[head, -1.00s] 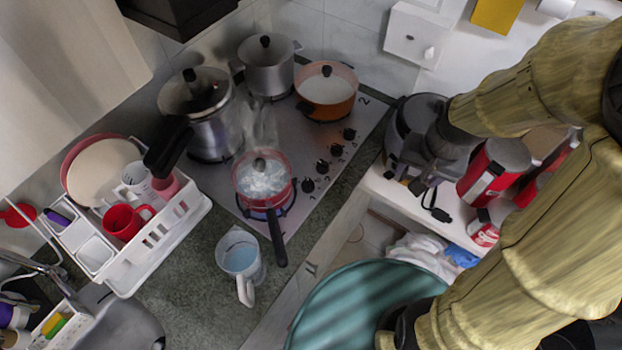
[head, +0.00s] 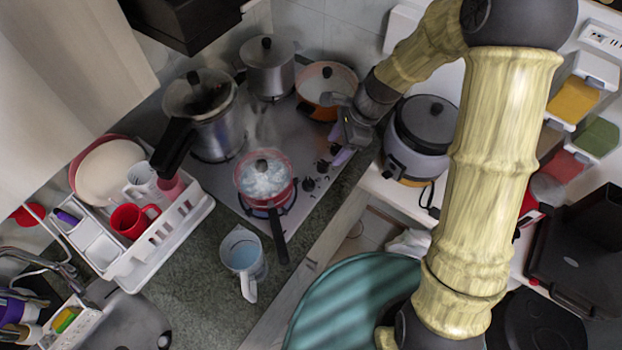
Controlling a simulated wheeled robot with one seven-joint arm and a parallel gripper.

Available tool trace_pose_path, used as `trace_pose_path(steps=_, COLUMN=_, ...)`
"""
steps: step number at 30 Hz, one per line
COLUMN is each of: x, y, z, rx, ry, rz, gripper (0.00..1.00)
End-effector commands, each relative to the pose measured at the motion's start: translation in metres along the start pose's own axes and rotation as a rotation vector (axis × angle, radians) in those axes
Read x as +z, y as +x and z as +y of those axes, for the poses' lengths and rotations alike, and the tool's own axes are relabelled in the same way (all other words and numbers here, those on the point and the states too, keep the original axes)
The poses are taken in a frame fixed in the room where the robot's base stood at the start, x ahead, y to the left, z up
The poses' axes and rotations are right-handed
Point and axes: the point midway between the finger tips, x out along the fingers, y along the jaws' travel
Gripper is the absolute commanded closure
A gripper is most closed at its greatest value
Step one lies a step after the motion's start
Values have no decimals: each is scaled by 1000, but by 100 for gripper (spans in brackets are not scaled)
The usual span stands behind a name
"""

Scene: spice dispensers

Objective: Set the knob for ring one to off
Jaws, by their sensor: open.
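A row of black knobs runs along the front right edge of the steel stove (head: 230,182). The nearest knob (head: 308,184) and the one behind it (head: 322,166) show clearly. The farther knobs are partly or wholly hidden by my gripper. The small markings beside the knobs are too small to tell which is ring one. My gripper (head: 338,132) is open over the far end of the row, beside the orange pan. I cannot tell whether it touches a knob. A red pot with a glass lid (head: 263,177) steams on the front burner, with a bluish glow under it.
A steel pressure cooker (head: 202,104), a steel pot (head: 268,72) and the orange pan (head: 327,85) stand on the stove. The red pot's handle (head: 278,238) juts over the front edge. A measuring jug (head: 243,258) and dish rack (head: 150,240) are nearer. A rice cooker (head: 424,125) stands right.

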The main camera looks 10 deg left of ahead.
Motion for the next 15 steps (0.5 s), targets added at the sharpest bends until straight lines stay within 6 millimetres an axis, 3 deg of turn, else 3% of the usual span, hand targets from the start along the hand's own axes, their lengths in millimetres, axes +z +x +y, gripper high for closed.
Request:
trace_pose_path(steps=5, x=0, y=13, z=1, rx=4, ry=0, rz=-1, gripper=43)
trace_pose_path(steps=15, x=0, y=61, z=1, rx=5, ry=0, rz=-1, gripper=43)
